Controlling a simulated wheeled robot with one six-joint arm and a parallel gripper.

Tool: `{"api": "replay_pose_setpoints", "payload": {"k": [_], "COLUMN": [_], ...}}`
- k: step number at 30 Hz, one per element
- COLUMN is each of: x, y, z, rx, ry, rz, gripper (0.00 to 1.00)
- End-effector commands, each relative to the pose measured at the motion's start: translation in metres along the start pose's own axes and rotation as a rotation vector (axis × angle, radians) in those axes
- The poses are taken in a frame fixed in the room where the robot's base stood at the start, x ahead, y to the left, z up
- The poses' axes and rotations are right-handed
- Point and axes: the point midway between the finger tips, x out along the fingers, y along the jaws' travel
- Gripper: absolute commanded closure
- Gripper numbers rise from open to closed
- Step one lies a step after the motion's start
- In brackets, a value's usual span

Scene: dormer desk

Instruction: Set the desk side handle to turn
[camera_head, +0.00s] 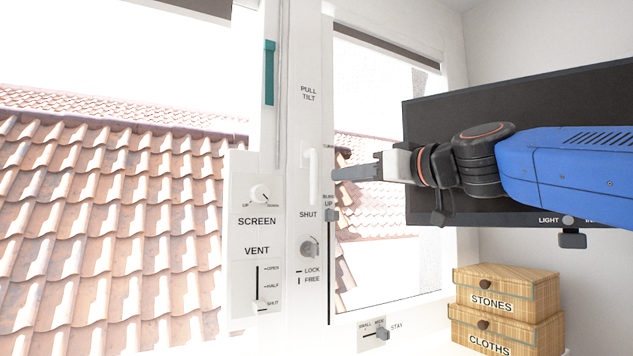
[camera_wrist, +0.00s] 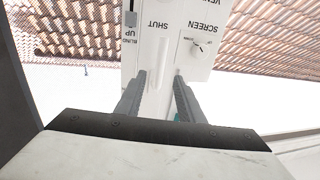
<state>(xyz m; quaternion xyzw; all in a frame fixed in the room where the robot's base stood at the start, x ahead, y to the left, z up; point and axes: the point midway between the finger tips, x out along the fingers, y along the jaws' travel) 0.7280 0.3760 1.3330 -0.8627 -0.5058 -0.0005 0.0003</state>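The desk side handle (camera_head: 313,180) is a white lever on the white window frame. It hangs straight down, its free end above the SHUT label. PULL TILT is printed above it, and a small TURN label sits to its upper right. My gripper (camera_head: 335,173) reaches in from the right, its grey fingers level with the lever. In the wrist view, which is upside down, my gripper (camera_wrist: 161,75) is open. The white handle (camera_wrist: 162,62) shows between the two fingers, with a gap on each side. I cannot tell how deep it sits between them.
Left of the handle is a panel with a SCREEN knob (camera_head: 260,194) and a VENT slider (camera_head: 260,306). Below the handle is a LOCK/FREE keyhole knob (camera_head: 309,246). A grey blind slider (camera_head: 331,214) is close under my fingers. A dark monitor (camera_head: 560,95) stands behind my arm.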

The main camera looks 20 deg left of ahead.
Motion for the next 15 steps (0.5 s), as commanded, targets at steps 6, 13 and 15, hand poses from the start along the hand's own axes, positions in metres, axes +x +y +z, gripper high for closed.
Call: {"api": "replay_pose_setpoints", "payload": {"k": [6,13,15], "x": [0.04,0.079,0.089], "y": [-0.001,-0.001,-0.001], "z": [0.002,0.002,0.001], "rx": [0.0,0.001,0.001], "ry": [-0.002,-0.002,-0.002], "rz": [-0.002,-0.001,-0.002], "gripper": [0.65,0.65,0.65]}}
